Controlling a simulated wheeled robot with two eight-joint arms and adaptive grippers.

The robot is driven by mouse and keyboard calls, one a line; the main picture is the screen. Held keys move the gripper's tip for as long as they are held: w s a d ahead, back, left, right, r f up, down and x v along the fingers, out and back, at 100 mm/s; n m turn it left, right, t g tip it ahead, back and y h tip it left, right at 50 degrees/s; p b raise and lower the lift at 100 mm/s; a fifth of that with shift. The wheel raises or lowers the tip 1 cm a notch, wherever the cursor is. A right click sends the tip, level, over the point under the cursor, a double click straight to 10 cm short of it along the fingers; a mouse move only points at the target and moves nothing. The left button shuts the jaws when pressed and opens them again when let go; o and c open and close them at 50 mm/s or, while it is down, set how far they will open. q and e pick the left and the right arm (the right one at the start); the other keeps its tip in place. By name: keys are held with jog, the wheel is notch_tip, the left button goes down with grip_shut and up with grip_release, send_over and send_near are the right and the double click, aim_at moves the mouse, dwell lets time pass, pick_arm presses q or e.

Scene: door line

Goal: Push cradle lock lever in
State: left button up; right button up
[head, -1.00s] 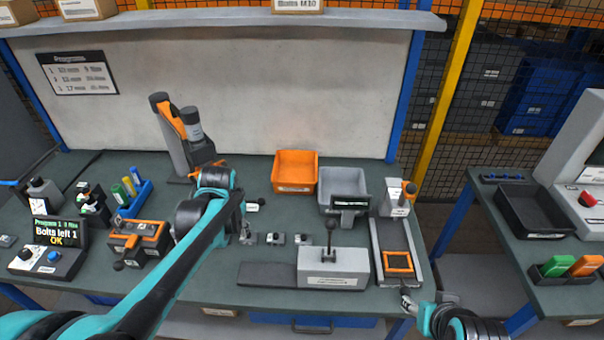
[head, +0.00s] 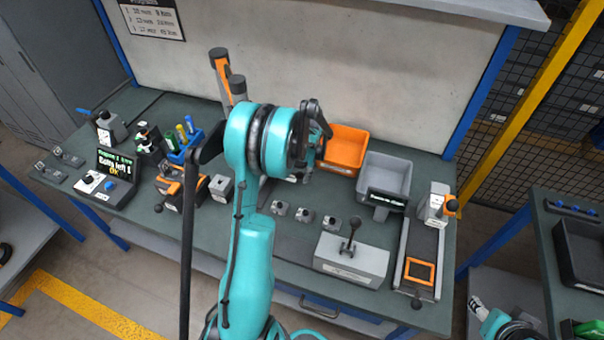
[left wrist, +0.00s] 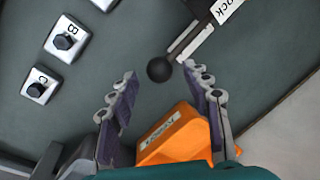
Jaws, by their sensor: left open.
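The lock lever shows in the left wrist view as a dark bar with a black ball knob (left wrist: 159,69) and a white tag ending in "ock". My left gripper (left wrist: 159,73) is open, its fingertips on either side of the knob as seen in that view. I cannot tell whether they touch it or how far above it they are. In the head view my left arm hides the lever and the fingertips. The grey-and-orange upright tool stand (head: 221,75) rises behind my arm. My right gripper (head: 477,306) is small at the lower right, its fingers unclear.
The orange bin (head: 343,148) and grey bin (head: 385,178) stand right of my left gripper. Small blocks B (left wrist: 67,42) and C (left wrist: 41,86) are on the bench nearby. A grey lever box (head: 350,262) and slide (head: 419,250) are further right.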

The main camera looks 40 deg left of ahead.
pick_arm(q)
jog(key=shift+a+f, duration=0.15)
jog(key=shift+f, duration=0.55)
grip_shut()
